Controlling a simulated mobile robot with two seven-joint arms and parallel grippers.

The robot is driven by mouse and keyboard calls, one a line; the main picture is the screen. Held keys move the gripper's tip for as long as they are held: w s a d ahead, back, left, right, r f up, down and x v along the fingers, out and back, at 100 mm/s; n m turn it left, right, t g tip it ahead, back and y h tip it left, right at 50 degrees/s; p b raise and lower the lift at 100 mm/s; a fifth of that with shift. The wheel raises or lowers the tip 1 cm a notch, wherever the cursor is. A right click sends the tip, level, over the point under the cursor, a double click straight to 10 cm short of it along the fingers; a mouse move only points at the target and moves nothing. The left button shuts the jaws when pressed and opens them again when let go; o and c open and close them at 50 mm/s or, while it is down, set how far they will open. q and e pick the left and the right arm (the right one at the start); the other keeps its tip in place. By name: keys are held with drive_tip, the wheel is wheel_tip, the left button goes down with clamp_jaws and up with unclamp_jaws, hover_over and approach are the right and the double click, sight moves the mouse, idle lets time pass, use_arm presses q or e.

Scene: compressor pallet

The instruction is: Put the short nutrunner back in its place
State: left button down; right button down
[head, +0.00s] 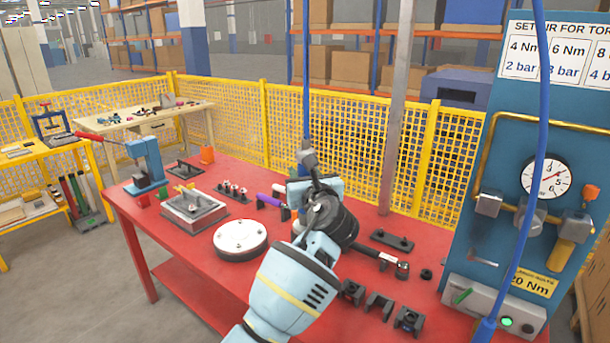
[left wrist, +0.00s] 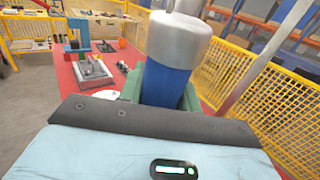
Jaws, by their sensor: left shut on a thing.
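My left gripper (head: 313,188) is over the red table, shut on an upright tool that I take to be the short nutrunner (head: 308,158). In the left wrist view the nutrunner (left wrist: 168,82) has a blue body and a silver upper part, with the gripper's green fingers on either side of it. A blue hose (head: 306,90) runs up from its top in the head view. The tool's lower end is hidden behind my wrist. Its place cannot be made out for certain; black cradles (head: 380,303) stand at the table's front right. My right gripper is not in view.
On the red table (head: 205,262) are a round white plate (head: 240,238), a grey fixture (head: 194,208), a blue press (head: 147,162) and a long black tool (head: 375,257). A blue panel with a gauge (head: 545,178) stands at the right. A yellow mesh fence (head: 360,135) runs behind.

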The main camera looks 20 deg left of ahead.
use_arm(q)
drive_tip(key=shift+r, duration=0.15)
drive_tip(key=shift+f, duration=2)
